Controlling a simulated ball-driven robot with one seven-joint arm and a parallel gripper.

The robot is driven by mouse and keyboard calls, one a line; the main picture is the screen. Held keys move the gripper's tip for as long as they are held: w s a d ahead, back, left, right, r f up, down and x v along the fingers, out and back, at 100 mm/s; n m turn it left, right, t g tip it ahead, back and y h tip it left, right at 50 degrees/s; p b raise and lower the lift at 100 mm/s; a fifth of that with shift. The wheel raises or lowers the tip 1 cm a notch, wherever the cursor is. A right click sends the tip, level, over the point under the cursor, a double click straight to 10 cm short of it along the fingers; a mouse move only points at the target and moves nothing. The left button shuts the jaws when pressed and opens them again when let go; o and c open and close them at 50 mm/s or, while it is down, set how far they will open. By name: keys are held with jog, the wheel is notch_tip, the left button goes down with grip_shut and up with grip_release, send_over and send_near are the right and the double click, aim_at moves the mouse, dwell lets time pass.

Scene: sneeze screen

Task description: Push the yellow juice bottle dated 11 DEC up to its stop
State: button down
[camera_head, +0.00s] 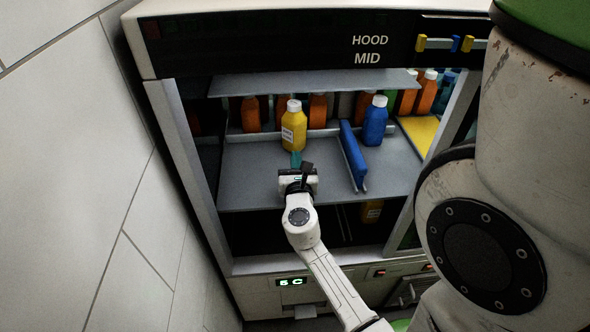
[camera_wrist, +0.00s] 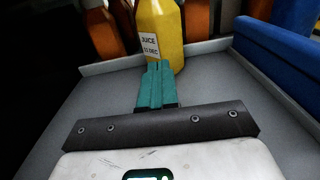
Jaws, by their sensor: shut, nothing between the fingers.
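The yellow juice bottle (camera_head: 294,128) with a white cap and a white label stands upright on the grey shelf (camera_head: 245,178), close to the raised strip at the shelf's back. In the wrist view the bottle (camera_wrist: 171,30) shows a label reading JUICE 11 DEC. My gripper (camera_head: 296,158) is shut and empty, its teal fingers pointing at the bottle. In the wrist view the shut fingertips (camera_wrist: 159,68) overlap the bottle's lower front; whether they touch it I cannot tell. The back strip (camera_wrist: 110,65) shows behind the bottle; any gap to it is hard to judge.
A blue divider (camera_head: 352,155) stands on the shelf to the right, with a blue bottle (camera_head: 375,122) beyond it. Orange bottles (camera_head: 250,114) stand behind the back strip. A grey upper panel (camera_head: 312,83) hangs above the bottle. The shelf left of the bottle is clear.

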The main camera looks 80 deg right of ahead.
aim_at(294, 137)
jog(key=x, duration=0.5)
jog(key=shift+d, duration=0.45)
jog(key=shift+w+d, duration=0.15)
jog(key=shift+d, duration=0.45)
